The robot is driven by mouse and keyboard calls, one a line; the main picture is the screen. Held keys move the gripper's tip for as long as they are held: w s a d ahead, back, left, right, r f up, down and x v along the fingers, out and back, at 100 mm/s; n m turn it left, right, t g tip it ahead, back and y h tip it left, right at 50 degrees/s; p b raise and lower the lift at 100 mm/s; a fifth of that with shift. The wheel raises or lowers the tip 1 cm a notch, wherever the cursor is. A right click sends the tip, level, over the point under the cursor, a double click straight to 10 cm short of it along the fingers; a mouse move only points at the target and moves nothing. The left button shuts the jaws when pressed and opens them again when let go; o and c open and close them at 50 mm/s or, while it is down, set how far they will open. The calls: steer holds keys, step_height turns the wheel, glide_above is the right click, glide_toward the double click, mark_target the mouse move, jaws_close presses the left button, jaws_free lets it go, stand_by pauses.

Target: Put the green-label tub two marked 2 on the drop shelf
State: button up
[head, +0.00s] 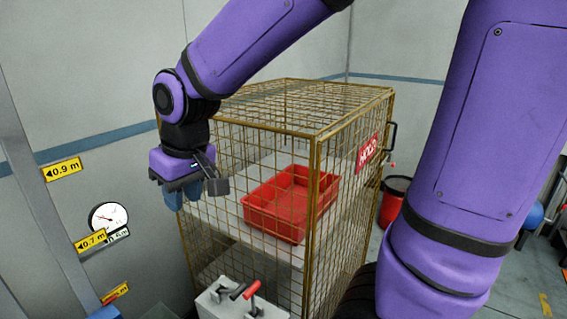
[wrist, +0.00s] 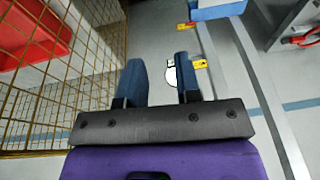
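My gripper (head: 182,196) hangs beside the left side of the wire cage in the head view, pointing down. In the wrist view its two blue fingers (wrist: 160,62) stand apart with nothing between them, so it is open and empty. I see no green-label tub marked 2 in either view. I cannot make out a drop shelf for certain. A blue-and-white piece (wrist: 216,9) shows at the top edge of the wrist view, too cut off to identify.
The wire cage (head: 318,150) holds a red crate (head: 276,224) on a pale shelf. A grey box (head: 212,303) with red and black handles stands in front. A post with yellow height tags (head: 62,169) rises at left. A red bin (head: 394,203) stands behind, right.

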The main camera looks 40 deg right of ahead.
steer(key=s+d+r+m+t, duration=0.1)
steer(key=s+d+r, duration=0.2)
steer(key=s+d, duration=0.2)
steer(key=s+d+r+m+t+h, duration=0.1)
steer(key=s+d+r, duration=0.3)
steer(key=s+d, duration=0.2)
steer(key=s, duration=0.2)
steer(key=shift+s+d+m+t, duration=0.2)
steer(key=shift+s+m+t, duration=0.1)
steer(key=shift+s+m, duration=0.1)
